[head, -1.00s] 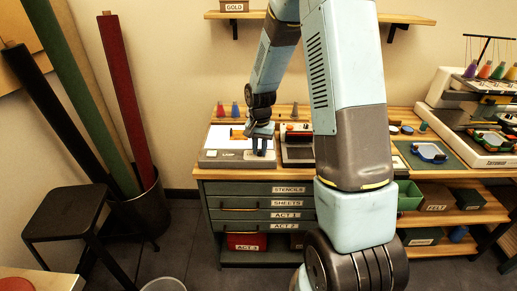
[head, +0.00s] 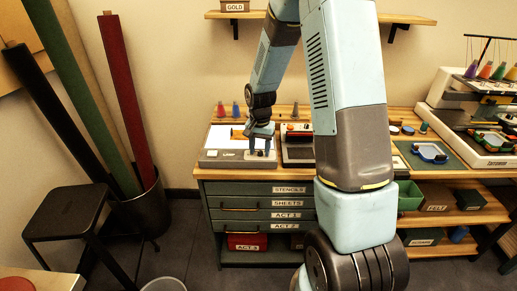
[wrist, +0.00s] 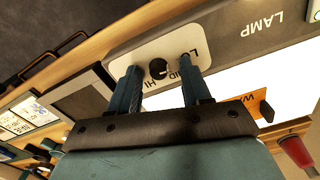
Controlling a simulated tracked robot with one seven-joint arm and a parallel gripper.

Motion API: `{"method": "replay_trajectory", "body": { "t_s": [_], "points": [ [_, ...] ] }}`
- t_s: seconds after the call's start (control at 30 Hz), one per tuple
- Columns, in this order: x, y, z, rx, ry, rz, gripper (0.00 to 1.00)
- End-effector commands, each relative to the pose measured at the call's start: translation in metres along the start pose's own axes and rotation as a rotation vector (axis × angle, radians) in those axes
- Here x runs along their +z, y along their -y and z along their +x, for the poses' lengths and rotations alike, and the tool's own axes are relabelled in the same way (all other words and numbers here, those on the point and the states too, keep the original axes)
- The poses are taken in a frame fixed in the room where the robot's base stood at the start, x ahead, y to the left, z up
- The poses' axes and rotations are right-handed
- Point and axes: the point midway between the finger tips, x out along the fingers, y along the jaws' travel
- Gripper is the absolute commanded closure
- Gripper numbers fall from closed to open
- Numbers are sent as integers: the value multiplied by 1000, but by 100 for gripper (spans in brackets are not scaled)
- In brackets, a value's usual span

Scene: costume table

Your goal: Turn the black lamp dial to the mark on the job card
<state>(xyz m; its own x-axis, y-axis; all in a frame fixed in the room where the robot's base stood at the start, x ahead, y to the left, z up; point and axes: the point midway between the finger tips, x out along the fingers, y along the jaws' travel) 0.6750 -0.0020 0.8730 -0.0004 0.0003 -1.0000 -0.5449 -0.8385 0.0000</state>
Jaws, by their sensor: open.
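The lamp box (head: 208,157) is a grey unit with a bright white top on the workbench; it shows as a grey edge lettered LAMP in the wrist view (wrist: 235,35). Its small round black dial (wrist: 158,68) sits on a pale plate (wrist: 120,48) with lettering including LO and HI, partly covered by my fingers. My gripper (wrist: 162,72) is open, with one finger on each side of the dial and visible room between. Whether the fingertips touch the plate is unclear. In the head view my gripper (head: 262,150) hides the dial. I cannot pick out the job card.
An orange-brown piece (head: 237,134) lies on the lit top. A dark device (head: 297,152) stands close to the right of the lamp box. Several small coloured cones stand behind it. White papers (wrist: 18,123) lie to the left in the wrist view.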

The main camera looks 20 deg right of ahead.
Motion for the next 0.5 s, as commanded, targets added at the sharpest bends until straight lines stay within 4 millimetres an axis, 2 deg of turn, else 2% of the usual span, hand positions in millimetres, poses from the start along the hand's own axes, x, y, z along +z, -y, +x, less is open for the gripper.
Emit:
{"method": "replay_trajectory", "body": {
  "t_s": [0.23, 0.5],
  "points": [
    [-1, 0, -18, -1, -3, 0, 52],
    [-2, 1, -71, -3, -4, 0, 52]
  ]
}}
